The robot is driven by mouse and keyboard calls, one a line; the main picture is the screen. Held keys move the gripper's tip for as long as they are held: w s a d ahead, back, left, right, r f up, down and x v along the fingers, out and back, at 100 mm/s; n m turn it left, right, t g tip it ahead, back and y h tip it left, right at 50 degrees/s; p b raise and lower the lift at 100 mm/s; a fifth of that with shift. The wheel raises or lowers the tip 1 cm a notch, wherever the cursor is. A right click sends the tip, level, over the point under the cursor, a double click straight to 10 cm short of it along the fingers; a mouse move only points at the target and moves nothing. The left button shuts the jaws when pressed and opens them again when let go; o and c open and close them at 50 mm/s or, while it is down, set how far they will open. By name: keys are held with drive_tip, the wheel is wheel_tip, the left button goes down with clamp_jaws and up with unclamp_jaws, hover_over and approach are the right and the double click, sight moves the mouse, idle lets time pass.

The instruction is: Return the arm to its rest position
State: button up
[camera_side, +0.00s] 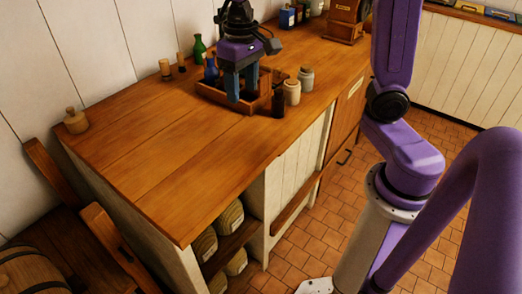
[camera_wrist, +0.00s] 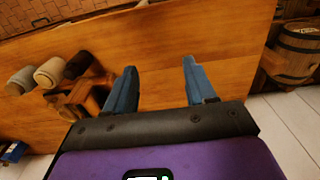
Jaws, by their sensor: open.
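My gripper (camera_side: 240,98) hangs over the wooden counter (camera_side: 165,135) at a wooden box (camera_side: 209,96), with its blue fingers pointing down. In the wrist view my gripper (camera_wrist: 159,70) is open, with nothing between its two fingers. Bare counter top (camera_wrist: 215,45) shows beyond the fingertips, and the box (camera_wrist: 90,90) lies to their left. In the side view I cannot tell how high the fingertips are above the box. The purple arm links stand at the right of the side view.
Two pale jars (camera_side: 292,92) (camera_side: 307,77) and a dark jar (camera_side: 278,103) stand right of the box. A blue bottle (camera_side: 211,70) and green bottle (camera_side: 198,48) stand behind it. A lidded wooden pot (camera_side: 76,121) is at the far left. The counter's front left is clear.

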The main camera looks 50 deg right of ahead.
drive_tip(key=s+d+f+n, duration=0.1)
drive_tip(key=s+f+n, duration=0.1)
drive_tip(key=s+n, duration=0.4)
drive_tip(key=s+d+f+n, duration=0.1)
drive_tip(key=s+f+n, duration=0.2)
drive_tip(key=s, duration=1.2)
drive_tip(key=n, duration=0.3)
drive_tip(key=shift+s+f+n, duration=0.25)
drive_tip(key=shift+f+n, duration=0.05)
